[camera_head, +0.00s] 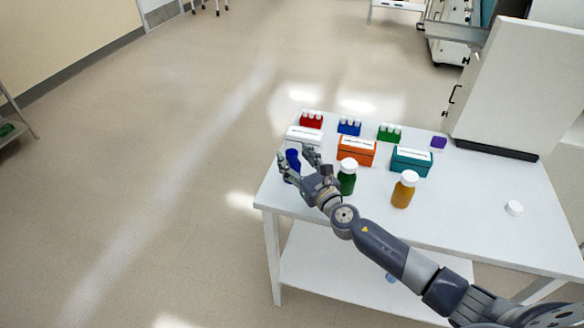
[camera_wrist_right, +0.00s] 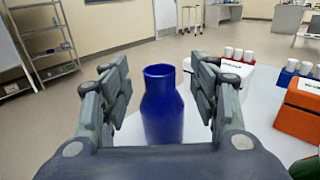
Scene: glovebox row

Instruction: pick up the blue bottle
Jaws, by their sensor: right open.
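The blue bottle (camera_wrist_right: 163,108) stands upright on the white table, between the two open fingers of my right gripper (camera_wrist_right: 162,90) in the right wrist view. There is a gap on each side of it, so the fingers look apart from it. No cap shows on its neck. In the head view the blue bottle (camera_head: 293,159) is partly hidden by my right gripper (camera_head: 297,163), near the table's left edge. My left gripper does not show.
A green bottle (camera_head: 347,178) and an amber bottle (camera_head: 404,190) with white caps stand to the right. White, orange (camera_head: 356,151) and teal (camera_head: 411,162) boxes and tube racks stand behind. A white cap (camera_head: 514,208) lies at the right. A large white cabinet (camera_head: 520,85) bounds the table's back right.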

